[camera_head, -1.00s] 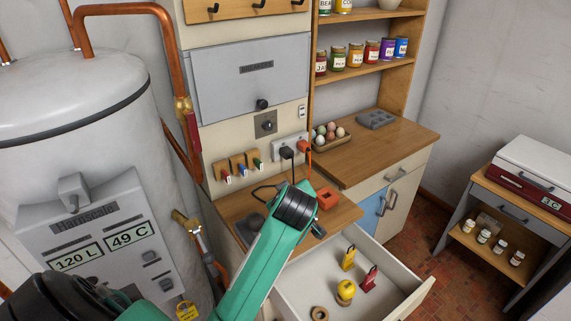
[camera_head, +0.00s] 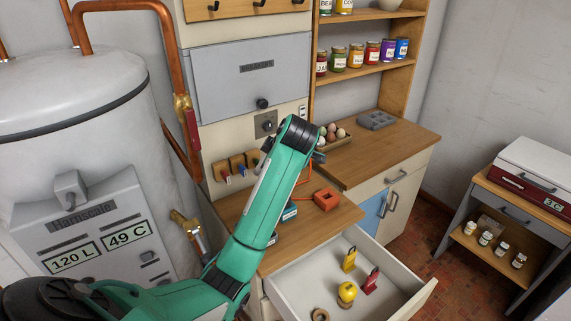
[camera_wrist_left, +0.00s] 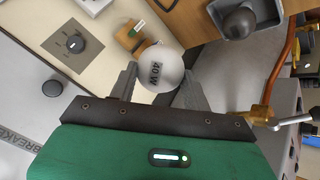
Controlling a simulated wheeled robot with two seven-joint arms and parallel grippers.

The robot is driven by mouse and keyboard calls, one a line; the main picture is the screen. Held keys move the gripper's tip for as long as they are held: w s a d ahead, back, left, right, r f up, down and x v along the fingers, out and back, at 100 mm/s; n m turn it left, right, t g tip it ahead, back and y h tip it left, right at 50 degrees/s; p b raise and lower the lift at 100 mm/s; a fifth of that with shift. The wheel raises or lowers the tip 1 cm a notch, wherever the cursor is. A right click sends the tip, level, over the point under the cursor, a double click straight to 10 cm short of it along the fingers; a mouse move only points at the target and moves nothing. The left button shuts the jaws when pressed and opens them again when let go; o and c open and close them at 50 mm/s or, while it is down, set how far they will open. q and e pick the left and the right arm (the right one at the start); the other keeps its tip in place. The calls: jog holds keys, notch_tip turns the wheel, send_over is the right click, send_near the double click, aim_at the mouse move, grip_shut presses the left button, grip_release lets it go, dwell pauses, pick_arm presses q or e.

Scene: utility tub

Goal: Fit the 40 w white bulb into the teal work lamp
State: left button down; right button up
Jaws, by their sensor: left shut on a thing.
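The white bulb (camera_wrist_left: 165,70), marked 40 W, sits between the fingers of my left gripper (camera_wrist_left: 158,85) in the left wrist view. The gripper is shut on it. In the head view my green left arm reaches up over the counter, and its wrist hides the bulb and most of the gripper. A small teal-blue object (camera_head: 290,211) with a pale label stands on the counter, partly behind the arm. I cannot tell whether it belongs to the teal work lamp, and I see no lamp clearly. My right gripper is out of view.
An orange block (camera_head: 326,200) stands on the wooden counter. Below, an open drawer (camera_head: 405,300) holds yellow and red items and a ring. A white boiler (camera_head: 70,100) stands at left.

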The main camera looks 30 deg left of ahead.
pick_arm(q)
jog(key=shift+w+a+r+n+g, duration=0.15)
jog(key=shift+w+a+n+g, duration=0.15)
jog(key=shift+n, duration=0.4)
jog(key=w+a+n+g+h+b, duration=0.25)
jog(key=a+n, duration=0.35)
jog(key=n, duration=0.3)
jog(key=w+d+f+n+b, duration=0.2)
jog(key=d+f+n+b, duration=0.3)
jog(key=d+f+n, duration=0.2)
notch_tip(320, 180, down, 3)
jog(key=shift+w+d+n+t+h+b, duration=0.35)
jog(key=shift+w+d+n+t+b, duration=0.1)
jog(key=shift+n, duration=0.55)
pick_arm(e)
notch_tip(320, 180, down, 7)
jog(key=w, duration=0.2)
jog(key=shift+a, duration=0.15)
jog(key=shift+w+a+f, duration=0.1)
